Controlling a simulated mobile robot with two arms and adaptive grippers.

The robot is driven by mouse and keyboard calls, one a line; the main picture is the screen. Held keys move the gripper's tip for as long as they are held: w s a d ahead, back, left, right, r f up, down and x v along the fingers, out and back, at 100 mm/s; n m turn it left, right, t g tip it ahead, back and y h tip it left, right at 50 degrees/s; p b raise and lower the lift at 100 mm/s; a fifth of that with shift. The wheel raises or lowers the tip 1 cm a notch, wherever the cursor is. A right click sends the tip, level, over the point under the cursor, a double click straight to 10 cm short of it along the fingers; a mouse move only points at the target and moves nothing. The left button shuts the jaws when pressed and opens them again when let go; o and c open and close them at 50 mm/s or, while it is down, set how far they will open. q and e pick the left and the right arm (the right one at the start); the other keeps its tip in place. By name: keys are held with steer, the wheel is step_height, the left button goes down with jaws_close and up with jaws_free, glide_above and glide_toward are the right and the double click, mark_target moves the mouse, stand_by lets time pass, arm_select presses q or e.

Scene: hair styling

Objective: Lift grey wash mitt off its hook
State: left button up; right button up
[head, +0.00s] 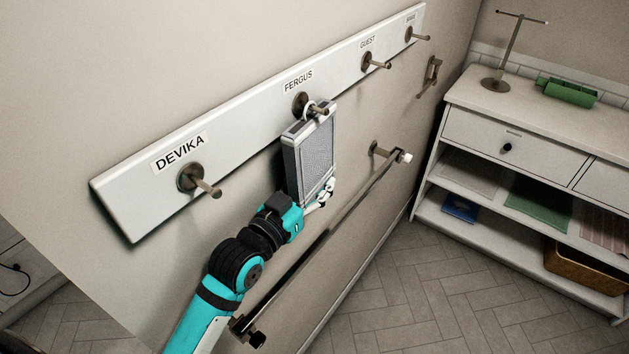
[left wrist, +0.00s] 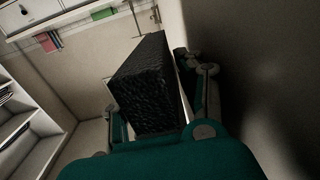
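The grey wash mitt (head: 312,158) is a boxy, textured grey block with a pale edge. It hangs by a white loop on the hook (head: 302,104) under the FERGUS label. My left gripper (head: 316,200) is at the mitt's lower end, reaching up from below. In the left wrist view the mitt (left wrist: 148,85) looks dark and stands between the two spread fingers of my left gripper (left wrist: 160,105). A pale gap shows between the mitt and the right finger; contact on the left side is unclear. My right gripper is not in view.
The white hook board (head: 135,205) also carries empty hooks at DEVIKA (head: 196,180), GUEST (head: 373,62) and farther right. A metal rail (head: 335,225) runs along the wall below the mitt. A white shelf unit (head: 470,125) stands at the right, with clear floor before it.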

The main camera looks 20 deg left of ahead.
arm_select(q)
steer(key=shift+c, duration=0.2)
jaws_close()
steer(key=shift+r, duration=0.15)
steer(key=shift+r+p, duration=0.3)
steer(key=shift+p, duration=0.45)
steer(key=shift+d, duration=0.1)
steer(key=s+d+p, duration=0.2)
steer(key=d, duration=0.5)
steer(key=shift+s+d, duration=0.2)
steer(key=shift+s, duration=0.2)
